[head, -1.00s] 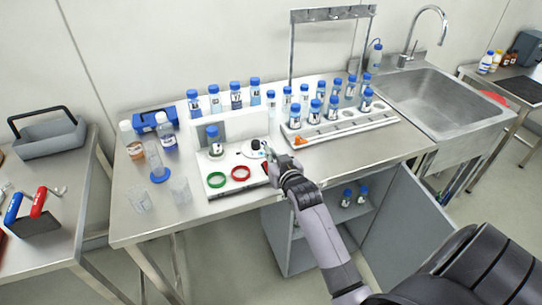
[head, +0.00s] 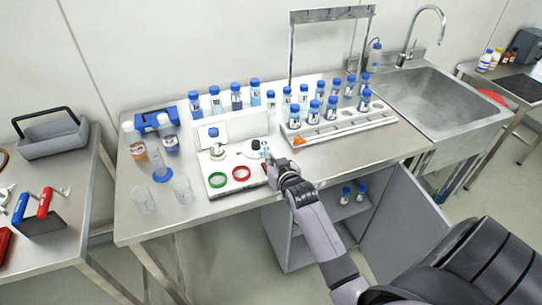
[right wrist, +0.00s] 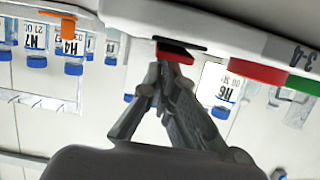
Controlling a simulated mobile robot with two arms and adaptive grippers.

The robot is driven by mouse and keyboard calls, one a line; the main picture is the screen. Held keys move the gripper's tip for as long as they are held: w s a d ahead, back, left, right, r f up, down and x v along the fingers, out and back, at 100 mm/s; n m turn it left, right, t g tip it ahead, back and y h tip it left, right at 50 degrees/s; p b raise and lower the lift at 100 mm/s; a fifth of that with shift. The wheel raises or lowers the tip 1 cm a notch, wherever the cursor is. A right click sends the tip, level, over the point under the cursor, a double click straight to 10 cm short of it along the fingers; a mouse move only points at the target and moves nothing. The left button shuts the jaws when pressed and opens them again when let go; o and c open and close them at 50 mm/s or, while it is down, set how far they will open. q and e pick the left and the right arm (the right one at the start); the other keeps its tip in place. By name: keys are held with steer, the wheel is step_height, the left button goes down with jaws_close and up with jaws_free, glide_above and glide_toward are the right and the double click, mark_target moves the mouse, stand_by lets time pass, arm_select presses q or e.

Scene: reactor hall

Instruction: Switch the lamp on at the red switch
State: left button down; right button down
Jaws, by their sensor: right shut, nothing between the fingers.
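The red switch (right wrist: 176,55), with a black part beside it, shows in the right wrist view on the edge of the white station (head: 217,188). My right gripper (right wrist: 168,70) is shut and empty, its fingertips at the switch; I cannot tell if they touch it. In the head view my right gripper (head: 272,168) is at the station's right front and hides most of the switch. A blue-capped vial (head: 214,133) stands on the station before an upright white panel (head: 240,124). In the right wrist view the panel (right wrist: 211,78) behind the vial (right wrist: 222,100) looks bright, as if lit. My left gripper is out of view.
A green ring (head: 217,180) and a red ring (head: 241,173) are at the station's front. A vial rack (head: 345,131) stands right of it, and clear beakers (head: 182,189) stand to its left. The bench front left of my arm is clear.

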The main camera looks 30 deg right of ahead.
steer(key=shift+w, duration=0.1)
steer(key=shift+w+d, duration=0.2)
steer(key=shift+w, duration=0.5)
steer(key=shift+r, duration=0.1)
steer(key=shift+r, duration=0.1)
steer(key=shift+r+p, duration=0.25)
steer(key=shift+p, duration=0.05)
steer(key=r+p, duration=0.3)
steer(key=r, duration=0.1)
steer(key=shift+w+d+p, duration=0.1)
steer(key=shift+w+p, duration=0.3)
steer(key=shift+s+a+f+b, duration=0.1)
steer(key=shift+s+a+b, duration=0.05)
steer(key=shift+s+b, duration=0.25)
steer(key=shift+s+a+f+b, duration=0.1)
steer(key=shift+s+b, duration=0.2)
steer(key=shift+s, duration=0.2)
steer(key=r+b+v, duration=0.1)
steer(key=v, duration=0.7)
